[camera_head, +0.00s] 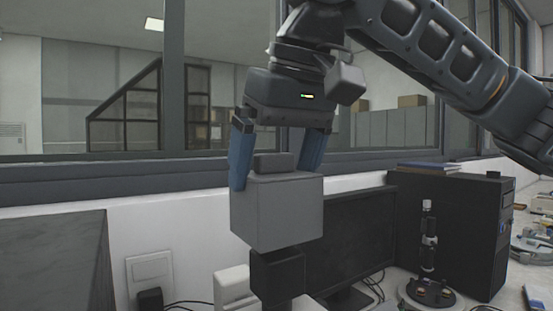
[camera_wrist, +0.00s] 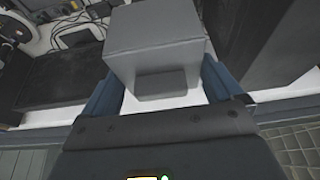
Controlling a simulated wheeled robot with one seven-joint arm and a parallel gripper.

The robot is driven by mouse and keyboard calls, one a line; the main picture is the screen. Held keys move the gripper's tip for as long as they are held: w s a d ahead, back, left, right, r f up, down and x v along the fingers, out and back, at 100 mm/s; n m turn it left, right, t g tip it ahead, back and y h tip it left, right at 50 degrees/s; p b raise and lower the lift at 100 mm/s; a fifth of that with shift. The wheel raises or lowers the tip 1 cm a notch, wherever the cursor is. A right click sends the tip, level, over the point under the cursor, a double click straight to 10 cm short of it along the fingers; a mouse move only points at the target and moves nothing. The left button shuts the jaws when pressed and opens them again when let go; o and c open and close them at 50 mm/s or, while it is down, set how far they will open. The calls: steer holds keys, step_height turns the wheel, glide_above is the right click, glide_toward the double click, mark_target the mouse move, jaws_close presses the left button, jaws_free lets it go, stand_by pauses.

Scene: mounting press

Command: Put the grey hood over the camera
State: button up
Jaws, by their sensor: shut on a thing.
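The grey hood (camera_head: 277,213) is a plain box with a small darker block on its top, upright between the blue fingers of my gripper (camera_head: 275,176). In the wrist view the hood (camera_wrist: 155,45) fills the space between the fingers of my gripper (camera_wrist: 157,75), one at each side. My gripper is shut on the hood. A black block-shaped body (camera_head: 277,275), which looks like the camera, shows directly below the hood in the head view. Its top meets the hood's lower edge in the picture. I cannot tell whether the hood covers any of it.
A dark monitor (camera_head: 352,240) stands behind and right of the hood. A black computer case (camera_head: 465,230) and a round-based stand (camera_head: 428,255) are farther right. A large grey box-like surface (camera_head: 55,262) is at left. A window frame runs behind.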

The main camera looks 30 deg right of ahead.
mark_target(294, 177)
steer(key=shift+f+b, duration=2.25)
steer(key=shift+f, duration=1.85)
steer(key=shift+f, duration=0.55)
steer(key=o, duration=0.7)
steer(key=shift+o, duration=0.2)
steer(key=shift+b+v, duration=0.35)
steer(key=shift+v, duration=3.55)
